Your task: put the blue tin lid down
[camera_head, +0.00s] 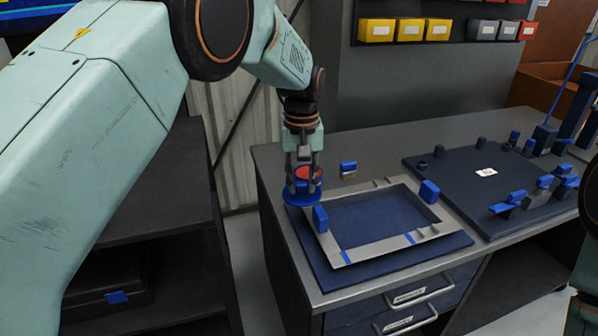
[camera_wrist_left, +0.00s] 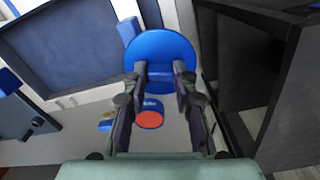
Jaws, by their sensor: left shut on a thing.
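The blue tin lid (camera_head: 299,197) is a round blue disc in my left gripper (camera_head: 303,178). Whether the lid touches anything below is unclear.
A pale frame (camera_head: 345,256) with blue blocks lies on a blue mat (camera_head: 455,242) just right of the lid. A small blue and tan block (camera_head: 348,170) lies behind. A dark fixture board (camera_head: 460,170) stands right. The bench's back left is clear.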

